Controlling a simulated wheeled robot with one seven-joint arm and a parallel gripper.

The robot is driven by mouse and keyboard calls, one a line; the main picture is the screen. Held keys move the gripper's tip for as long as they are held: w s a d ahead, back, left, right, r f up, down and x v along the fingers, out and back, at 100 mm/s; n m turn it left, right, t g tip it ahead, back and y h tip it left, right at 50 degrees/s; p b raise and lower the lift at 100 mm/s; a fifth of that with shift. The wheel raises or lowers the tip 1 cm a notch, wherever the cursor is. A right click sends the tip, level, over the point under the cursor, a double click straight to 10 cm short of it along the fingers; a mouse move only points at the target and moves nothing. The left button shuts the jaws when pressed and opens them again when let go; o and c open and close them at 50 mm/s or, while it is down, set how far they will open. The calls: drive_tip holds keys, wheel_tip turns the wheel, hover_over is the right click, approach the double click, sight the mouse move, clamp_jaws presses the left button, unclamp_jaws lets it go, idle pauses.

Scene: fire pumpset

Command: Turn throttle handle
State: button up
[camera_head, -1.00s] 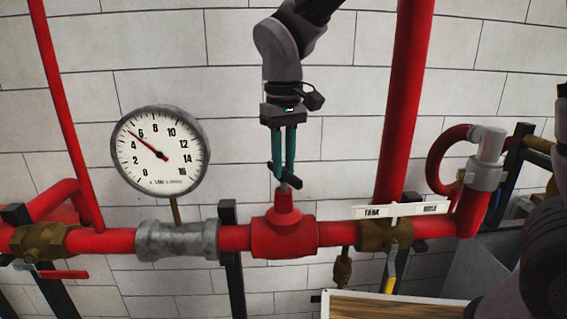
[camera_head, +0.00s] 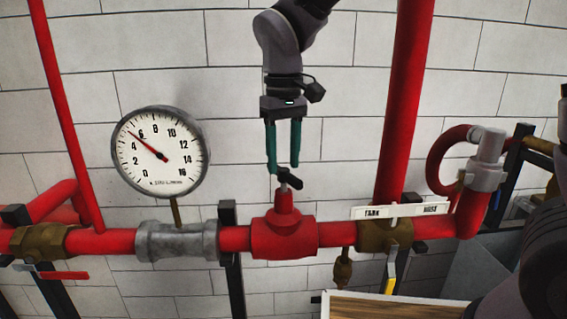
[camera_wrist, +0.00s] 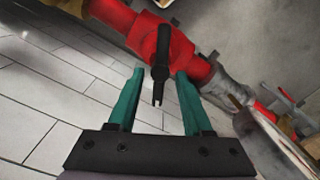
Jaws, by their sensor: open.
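The throttle handle (camera_head: 289,179) is a small black bar on a metal stem above the red valve body (camera_head: 284,234), fitted in the horizontal pipe. It also shows in the wrist view (camera_wrist: 160,68), running lengthwise between my fingers. My gripper (camera_head: 283,168) has two green fingers pointing down, spread apart just above and around the handle. In the wrist view my gripper (camera_wrist: 160,75) is open, with a gap on each side of the handle. I cannot tell whether either finger touches it.
A round gauge (camera_head: 161,152) stands left of the valve, its needle near 5. A brass valve (camera_head: 385,235) with a white tank label (camera_head: 400,211) and yellow lever sits to the right. A vertical red pipe (camera_head: 405,100) rises behind it. A white tiled wall backs everything.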

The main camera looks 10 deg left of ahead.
sight(284, 170)
wheel_tip(284, 170, up, 9)
drive_tip(key=shift+r, duration=0.2)
drive_tip(key=shift+s, duration=0.1)
